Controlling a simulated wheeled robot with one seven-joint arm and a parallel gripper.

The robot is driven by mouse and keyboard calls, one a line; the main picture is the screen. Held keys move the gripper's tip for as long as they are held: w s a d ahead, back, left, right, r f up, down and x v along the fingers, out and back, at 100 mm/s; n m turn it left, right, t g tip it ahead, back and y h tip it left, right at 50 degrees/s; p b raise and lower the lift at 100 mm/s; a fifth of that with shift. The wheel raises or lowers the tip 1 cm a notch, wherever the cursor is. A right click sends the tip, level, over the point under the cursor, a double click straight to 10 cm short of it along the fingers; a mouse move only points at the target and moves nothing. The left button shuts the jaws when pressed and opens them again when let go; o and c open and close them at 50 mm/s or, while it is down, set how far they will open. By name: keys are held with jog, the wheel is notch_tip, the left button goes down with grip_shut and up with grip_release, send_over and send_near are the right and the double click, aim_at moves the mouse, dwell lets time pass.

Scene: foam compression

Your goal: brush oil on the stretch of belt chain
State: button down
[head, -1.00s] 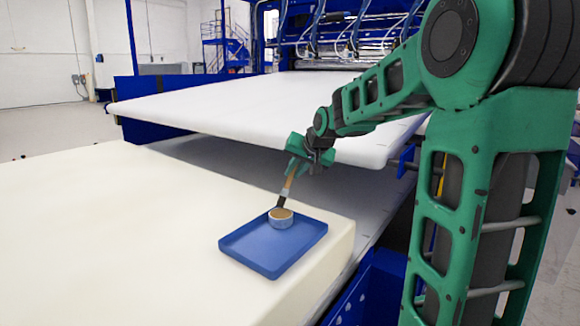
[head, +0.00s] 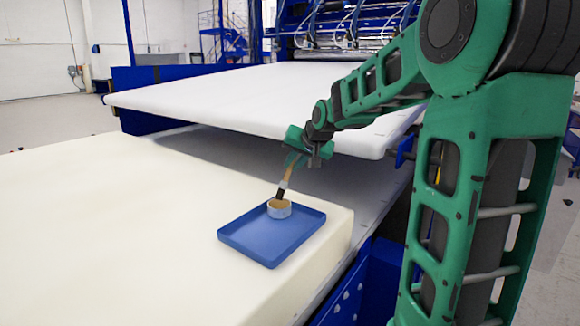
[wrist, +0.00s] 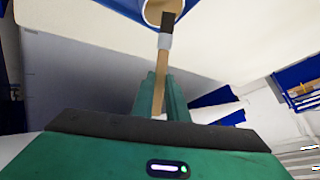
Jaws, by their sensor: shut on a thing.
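My gripper (head: 308,155) is shut on the handle of a brush (head: 286,178), above the blue tray (head: 262,250). The brush points down, with its dark bristle end at the mouth of a small round cup (head: 279,208) that holds tan oil. In the wrist view the brush (wrist: 162,68) runs from my gripper to the cup (wrist: 153,14), its dark end over or in the opening; how deep it sits I cannot tell. The cup stands at the tray's far edge. No stretch of belt chain can be made out in these views.
The tray lies on a large cream foam block (head: 110,220), near its right end. A white slab (head: 270,98) lies on the machine behind, with its front edge close to my gripper. Blue machine frame (head: 375,275) stands right of the foam.

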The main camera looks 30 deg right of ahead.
jog(key=shift+f, duration=0.5)
dwell(0.8)
notch_tip(320, 180, up, 7)
dwell(1.0)
dwell(0.7)
